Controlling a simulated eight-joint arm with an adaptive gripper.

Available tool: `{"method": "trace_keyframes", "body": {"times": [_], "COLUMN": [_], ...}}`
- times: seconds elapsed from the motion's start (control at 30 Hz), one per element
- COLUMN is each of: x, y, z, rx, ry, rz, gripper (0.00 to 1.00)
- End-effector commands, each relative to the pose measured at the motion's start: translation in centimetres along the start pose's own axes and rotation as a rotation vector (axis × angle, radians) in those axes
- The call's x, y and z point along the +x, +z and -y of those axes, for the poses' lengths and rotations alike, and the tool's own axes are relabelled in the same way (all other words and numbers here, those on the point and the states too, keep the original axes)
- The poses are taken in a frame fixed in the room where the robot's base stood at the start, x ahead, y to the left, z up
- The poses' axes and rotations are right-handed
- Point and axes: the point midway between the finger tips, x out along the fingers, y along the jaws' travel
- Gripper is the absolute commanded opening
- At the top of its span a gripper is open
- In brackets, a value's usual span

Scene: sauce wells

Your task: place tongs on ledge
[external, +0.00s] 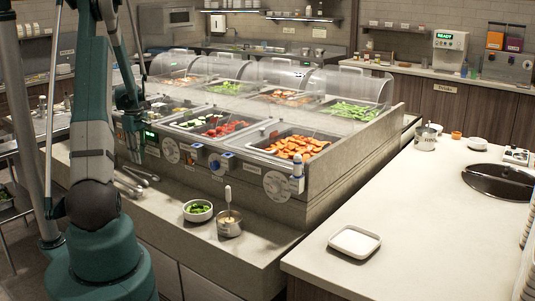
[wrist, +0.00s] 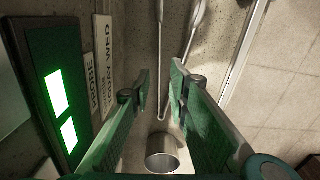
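Metal tongs (wrist: 161,60) show in the wrist view as two long thin arms with wider ends at the top, converging toward the bottom. They lie over the speckled stone ledge (wrist: 135,25). My gripper (wrist: 160,80) is open, its two green fingers on either side of the tongs' narrow part; I see no clear contact. In the external view my gripper (external: 135,150) hangs low in front of the counter's control panel, above the ledge (external: 165,205). Long metal utensils (external: 130,187) lie on the ledge just below it; which are the tongs I cannot tell there.
A metal cylinder (wrist: 162,155) is near the bottom of the wrist view. A bowl of greens (external: 198,210) and a metal pot (external: 229,225) stand further right on the ledge. The lit panel (wrist: 60,105) is close on the left.

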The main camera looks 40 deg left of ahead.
Motion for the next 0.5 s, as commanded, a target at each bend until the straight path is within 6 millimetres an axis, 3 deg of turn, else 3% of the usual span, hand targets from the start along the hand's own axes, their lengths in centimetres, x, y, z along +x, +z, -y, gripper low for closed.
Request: {"method": "trace_keyframes", "body": {"times": [0.2,0.5], "x": [-3.4,-5.4], "y": [0.0,0.0], "z": [0.0,0.0], "rx": [0.000,0.000], "ry": [0.000,0.000], "rz": [0.000,0.000], "gripper": [0.18,0.18]}}
